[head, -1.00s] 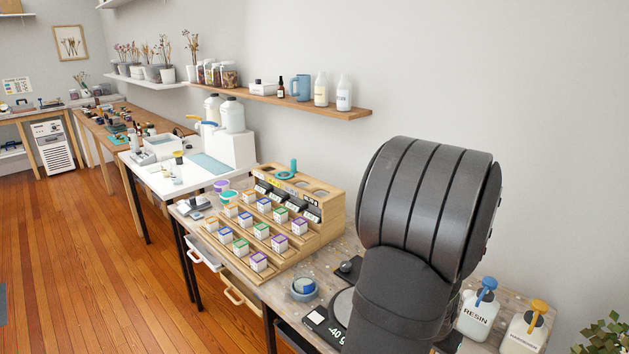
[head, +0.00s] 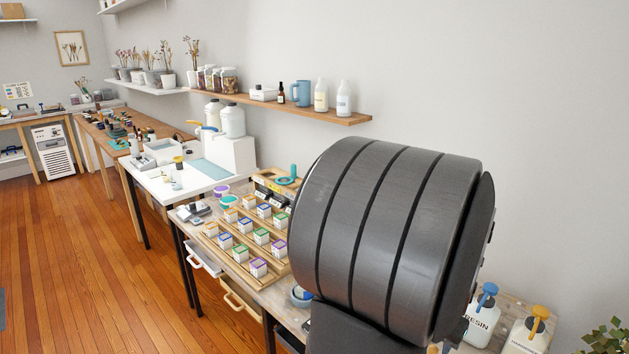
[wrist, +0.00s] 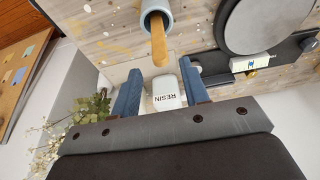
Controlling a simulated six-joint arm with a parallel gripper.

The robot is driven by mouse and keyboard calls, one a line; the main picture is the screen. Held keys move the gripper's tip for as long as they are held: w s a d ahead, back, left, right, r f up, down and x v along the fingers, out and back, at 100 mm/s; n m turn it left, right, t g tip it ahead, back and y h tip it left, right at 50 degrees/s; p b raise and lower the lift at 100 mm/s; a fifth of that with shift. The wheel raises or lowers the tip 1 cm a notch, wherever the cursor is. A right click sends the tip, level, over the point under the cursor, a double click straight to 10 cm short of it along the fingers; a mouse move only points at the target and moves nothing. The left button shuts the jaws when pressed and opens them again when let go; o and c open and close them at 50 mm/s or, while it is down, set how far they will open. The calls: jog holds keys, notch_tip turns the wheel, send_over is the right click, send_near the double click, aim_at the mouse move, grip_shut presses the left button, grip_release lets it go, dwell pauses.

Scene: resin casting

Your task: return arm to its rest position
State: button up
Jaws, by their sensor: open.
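My gripper (wrist: 160,95) shows in the wrist view with its two blue fingers spread apart and nothing held between them. Beyond the fingers, the white resin bottle (wrist: 167,92) stands on the speckled bench, apart from the fingers as far as I can tell. In the head view my dark arm fills the right centre, and the gripper itself is not visible there. The resin bottle with its blue pump (head: 481,316) stands to the right of my arm, partly hidden. A second bottle with a yellow pump (head: 530,333) stands beside it.
A wooden rack (head: 215,238) holds several small labelled jars left of my arm. A blue-grey cup (wrist: 157,12) with a wooden stick and a scale (wrist: 245,64) sit on the bench. A wall shelf (head: 355,119) holds bottles. A plant (head: 605,338) is at the lower right.

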notch_tip(320, 180, up, 4)
jog(key=s+a+x, duration=0.1)
jog(key=x, duration=1.1)
notch_tip(320, 180, up, 10)
jog(key=w, duration=0.1)
jog(key=w+a+r+n+t+y, duration=0.1)
jog(key=w+a+n, duration=0.1)
jog(key=w+a, duration=0.5)
jog(key=w+a+n+t, duration=0.1)
jog(key=w+a+n, duration=0.2)
jog(key=w, duration=0.7)
jog(key=w+a+n, duration=0.2)
jog(key=w+a, duration=0.4)
jog(key=a, duration=0.3)
jog(key=w+a+f+n+y, duration=0.1)
jog(key=w+a+n, duration=0.1)
jog(key=w+a, duration=0.4)
jog(key=a, duration=0.4)
jog(key=shift+w+a+t+y, duration=0.3)
jog(key=shift+w, duration=0.1)
jog(key=shift+r, duration=0.1)
